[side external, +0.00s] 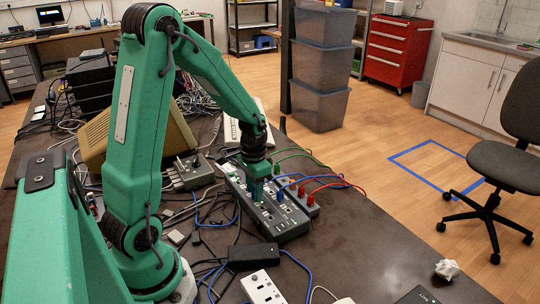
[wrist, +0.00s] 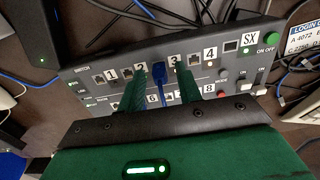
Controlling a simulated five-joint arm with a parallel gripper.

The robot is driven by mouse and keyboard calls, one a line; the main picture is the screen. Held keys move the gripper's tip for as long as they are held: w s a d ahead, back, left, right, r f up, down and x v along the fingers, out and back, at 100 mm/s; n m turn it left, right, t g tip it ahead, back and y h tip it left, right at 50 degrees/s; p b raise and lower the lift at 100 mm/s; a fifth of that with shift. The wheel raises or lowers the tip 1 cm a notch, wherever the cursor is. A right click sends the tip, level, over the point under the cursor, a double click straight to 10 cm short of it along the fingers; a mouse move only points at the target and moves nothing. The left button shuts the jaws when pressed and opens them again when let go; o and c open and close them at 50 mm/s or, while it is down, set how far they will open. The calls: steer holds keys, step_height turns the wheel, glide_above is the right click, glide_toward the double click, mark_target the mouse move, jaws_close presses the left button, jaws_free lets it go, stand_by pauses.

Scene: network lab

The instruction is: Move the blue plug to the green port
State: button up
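My gripper (wrist: 160,72) is open in the wrist view, with its two green fingers pointing at the face of the grey switch (wrist: 75,78). The blue plug (wrist: 161,96) stands between the fingers, with a visible gap on either side. In the side external view my gripper (side external: 254,190) is over the switch (side external: 285,226), and the blue plug is hard to make out there. I cannot pick out a port coloured green in either view.
A second grey box (side external: 310,208) behind the switch carries green, blue and red cables (side external: 325,178). A black adapter (side external: 253,256) and a white socket strip (side external: 262,288) lie in front.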

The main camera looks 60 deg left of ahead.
jaws_close()
steer(key=shift+r, duration=0.5)
steer(key=shift+r, duration=0.7)
steer(key=shift+r, duration=0.35)
steer(key=shift+r, duration=0.35)
steer(key=shift+r, duration=0.3)
stand_by(0.3)
